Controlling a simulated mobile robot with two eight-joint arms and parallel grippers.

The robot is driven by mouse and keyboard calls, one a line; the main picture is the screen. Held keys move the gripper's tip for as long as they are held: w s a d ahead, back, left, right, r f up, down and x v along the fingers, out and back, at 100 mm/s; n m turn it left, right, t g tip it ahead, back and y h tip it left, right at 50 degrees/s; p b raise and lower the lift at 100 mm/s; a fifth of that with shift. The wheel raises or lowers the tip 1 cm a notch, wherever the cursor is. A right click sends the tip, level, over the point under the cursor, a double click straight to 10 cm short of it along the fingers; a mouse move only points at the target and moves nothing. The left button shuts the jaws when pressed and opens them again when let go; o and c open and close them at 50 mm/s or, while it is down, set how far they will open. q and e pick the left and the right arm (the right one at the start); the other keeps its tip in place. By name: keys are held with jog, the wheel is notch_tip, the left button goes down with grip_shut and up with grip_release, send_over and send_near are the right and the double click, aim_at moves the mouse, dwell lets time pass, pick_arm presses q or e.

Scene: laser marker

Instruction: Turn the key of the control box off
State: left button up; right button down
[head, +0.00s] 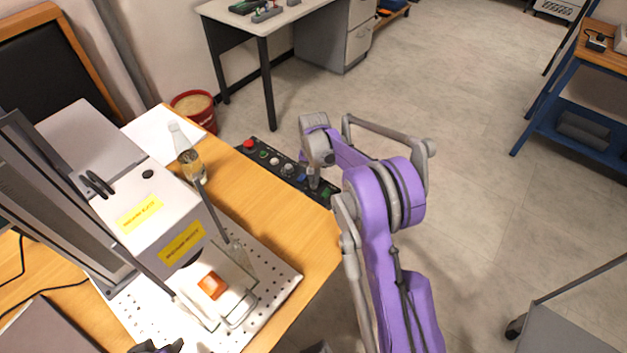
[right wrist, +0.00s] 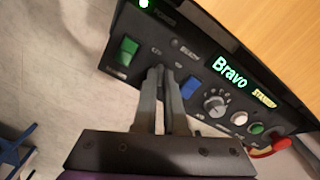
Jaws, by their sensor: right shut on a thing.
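The control box (head: 262,158) is a black panel along the wooden table's far edge in the head view. In the right wrist view the control box (right wrist: 205,52) shows a green switch (right wrist: 127,48), a blue switch (right wrist: 190,87), a grey knob (right wrist: 216,103) and a lit "Bravo" display. My right gripper (head: 313,186) is over the near end of the box. In the right wrist view its fingers (right wrist: 162,72) are close together at the panel, between the green and blue switches, shut on the key. The key is hidden by the fingertips.
A laser marker (head: 150,215) with yellow labels stands on the wooden table (head: 300,240). An orange block (head: 212,286) lies on its perforated plate (head: 275,293). A bottle (head: 187,155) stands behind. The floor right of my arm is clear up to a cart (head: 570,330).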

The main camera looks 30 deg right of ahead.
pick_arm(q)
jog(key=shift+f+b, duration=0.35)
jog(key=shift+f, duration=0.1)
pick_arm(e)
jog(key=shift+n, duration=1.6)
jog(key=c, duration=1)
grip_release()
pick_arm(q)
jog(key=shift+r+p, duration=0.45)
pick_arm(e)
notch_tip(320, 180, up, 11)
jog(key=shift+f, duration=0.1)
